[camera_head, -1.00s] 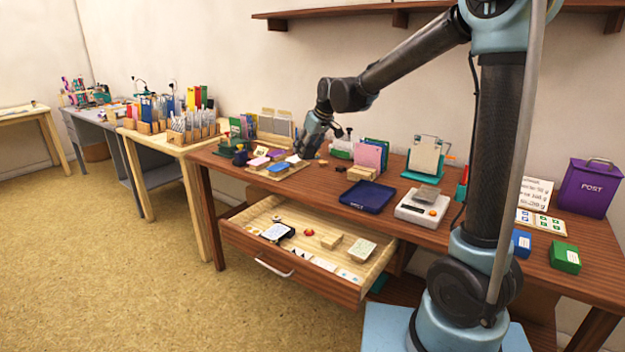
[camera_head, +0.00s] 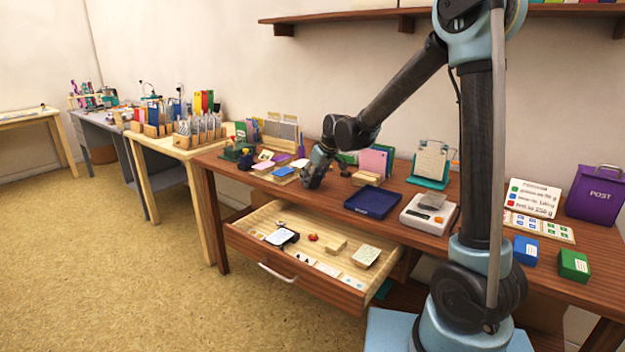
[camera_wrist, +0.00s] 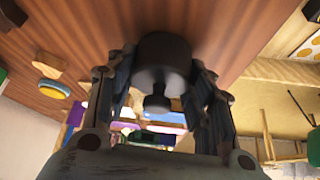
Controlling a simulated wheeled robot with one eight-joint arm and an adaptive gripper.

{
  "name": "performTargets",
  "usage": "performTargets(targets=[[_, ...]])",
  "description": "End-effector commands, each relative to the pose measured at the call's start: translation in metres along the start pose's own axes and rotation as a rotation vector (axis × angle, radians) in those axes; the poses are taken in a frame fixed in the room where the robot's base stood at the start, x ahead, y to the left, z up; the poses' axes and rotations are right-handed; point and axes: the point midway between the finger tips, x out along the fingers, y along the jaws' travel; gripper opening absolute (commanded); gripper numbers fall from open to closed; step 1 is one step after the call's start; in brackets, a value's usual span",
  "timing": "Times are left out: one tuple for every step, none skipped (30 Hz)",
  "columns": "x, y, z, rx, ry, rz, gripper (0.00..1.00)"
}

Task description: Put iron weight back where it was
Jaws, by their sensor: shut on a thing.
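The iron weight (camera_wrist: 163,62) is a dark cylinder with a narrower knob, seen in the wrist view. My gripper (camera_wrist: 159,75) is shut on it, with one finger on each side. The weight's flat end is against or very close to the brown wooden tabletop (camera_wrist: 245,25); I cannot tell if it touches. In the head view my gripper (camera_head: 313,180) is low over the table, just right of the coloured inkpads (camera_head: 284,173). The weight cannot be made out clearly there.
A dark blue tray (camera_head: 371,199) lies right of my gripper, then a white scale (camera_head: 428,215). Small wooden blocks (camera_head: 367,178) and pink cards (camera_head: 373,163) stand behind the tray. The drawer (camera_head: 310,279) below is open, with several small items inside.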

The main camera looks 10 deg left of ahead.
Motion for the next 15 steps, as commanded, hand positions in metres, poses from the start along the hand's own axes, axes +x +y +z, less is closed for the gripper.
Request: performTargets(targets=[[0.0018,0.0002,0.0005,0.000,0.001,0.000,0.00],[0.0024,0.0002,0.0008,0.000,0.001,0.000,0.00],[0.0027,0.0002,0.0010,0.000,0.001,0.000,0.00],[0.0027,0.0002,0.0010,0.000,0.001,0.000,0.00],[0.0027,0.0001,0.0010,0.000,0.001,0.000,0.00],[0.0026,0.0001,0.0010,0.000,0.001,0.000,0.00],[0.0026,0.0001,0.0010,0.000,0.001,0.000,0.00],[0.0026,0.0001,0.0010,0.000,0.001,0.000,0.00],[0.0026,0.0001,0.0010,0.000,0.001,0.000,0.00],[0.0028,0.0001,0.0011,0.000,0.001,0.000,0.00],[0.0032,0.0001,0.0013,0.000,0.001,0.000,0.00],[0.0041,0.0001,0.0018,0.000,0.000,0.000,0.51],[0.0040,0.0001,0.0017,0.000,0.000,0.000,0.57],[0.0039,0.0000,0.0017,0.000,0.000,0.000,0.64],[0.0039,0.0000,0.0017,0.000,0.000,0.000,0.69]])
